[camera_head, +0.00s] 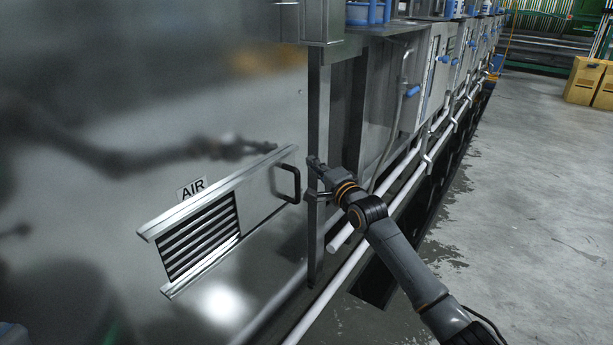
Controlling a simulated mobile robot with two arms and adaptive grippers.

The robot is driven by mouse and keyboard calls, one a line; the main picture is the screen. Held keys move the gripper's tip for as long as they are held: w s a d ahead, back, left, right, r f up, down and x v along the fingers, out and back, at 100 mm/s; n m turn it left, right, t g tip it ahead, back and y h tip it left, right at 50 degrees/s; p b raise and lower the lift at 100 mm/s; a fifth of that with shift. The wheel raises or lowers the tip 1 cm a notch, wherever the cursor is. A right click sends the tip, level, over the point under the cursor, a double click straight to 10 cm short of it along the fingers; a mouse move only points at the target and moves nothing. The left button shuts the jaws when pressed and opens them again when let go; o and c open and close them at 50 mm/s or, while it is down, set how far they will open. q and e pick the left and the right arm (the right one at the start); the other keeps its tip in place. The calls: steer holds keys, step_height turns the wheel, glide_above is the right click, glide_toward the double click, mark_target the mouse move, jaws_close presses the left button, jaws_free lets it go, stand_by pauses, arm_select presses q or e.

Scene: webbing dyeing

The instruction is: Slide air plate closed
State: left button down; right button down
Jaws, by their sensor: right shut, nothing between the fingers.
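The air plate (262,195) is a flat metal plate between two slanted rails on the shiny machine wall. It sits at the right part of the rails, and the dark slats of the vent (198,240) show uncovered to its left. A black handle (295,184) stands out at the plate's right end. An "AIR" label (191,188) is above the upper rail. My right gripper (315,178) is shut and empty, just right of the handle, in front of the metal post. I see a gap between it and the handle. My left gripper is not in view.
A vertical metal post (317,235) stands right of the plate. White pipes (345,285) run low along the machine, beside a dark floor channel. The wall mirrors a blurred dark arm shape. Open concrete floor (530,210) lies to the right, with yellow boxes (585,82) far back.

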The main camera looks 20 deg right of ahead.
steer(key=s+a, duration=0.1)
steer(key=a, duration=0.1)
steer(key=shift+s+a+f, duration=0.35)
